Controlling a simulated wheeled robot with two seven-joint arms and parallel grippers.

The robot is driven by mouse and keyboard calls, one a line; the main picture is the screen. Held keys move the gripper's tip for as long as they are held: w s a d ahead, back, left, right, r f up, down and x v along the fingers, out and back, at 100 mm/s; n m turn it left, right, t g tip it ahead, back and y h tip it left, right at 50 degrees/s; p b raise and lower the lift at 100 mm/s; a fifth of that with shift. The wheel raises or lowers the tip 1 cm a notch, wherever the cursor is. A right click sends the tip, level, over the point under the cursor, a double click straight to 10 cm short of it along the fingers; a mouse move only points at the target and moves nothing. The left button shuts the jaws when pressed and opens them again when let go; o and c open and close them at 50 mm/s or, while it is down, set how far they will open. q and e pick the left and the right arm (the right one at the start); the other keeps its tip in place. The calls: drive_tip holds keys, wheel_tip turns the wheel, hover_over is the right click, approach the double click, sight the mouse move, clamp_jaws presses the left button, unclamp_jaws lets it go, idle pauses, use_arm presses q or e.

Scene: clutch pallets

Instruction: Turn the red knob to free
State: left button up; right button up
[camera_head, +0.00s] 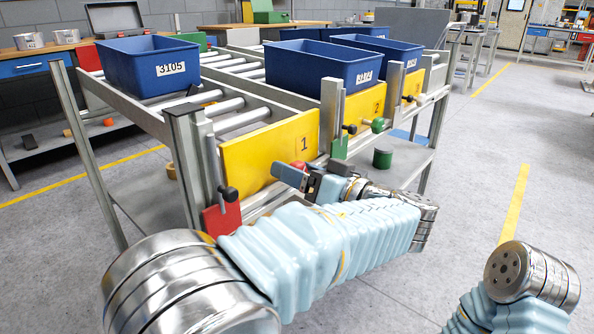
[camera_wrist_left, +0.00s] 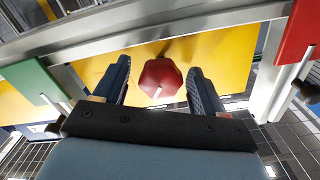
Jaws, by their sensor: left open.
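The red knob (camera_wrist_left: 161,73) sits on the front of a yellow panel (camera_wrist_left: 217,48) in the left wrist view, with a pale pointer mark on it. In the head view only a bit of the red knob (camera_head: 299,166) shows beside panel "1" (camera_head: 262,158), behind my gripper. My left gripper (camera_head: 289,177) is open at the front of that panel. In the left wrist view its two fingers (camera_wrist_left: 158,78) stand on either side of the knob, with a visible gap at each side. The knob's label is not readable. My right gripper is out of view.
A red plate with a black-knobbed lever (camera_head: 223,218) and a green one (camera_head: 340,148) flank the panel. Blue crates (camera_head: 148,66) stand on the roller conveyor (camera_head: 240,117) behind.

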use_arm(q)
drive_tip(key=v, duration=1.3)
drive_tip(key=shift+p, duration=0.3)
drive_tip(key=shift+s+d, duration=0.15)
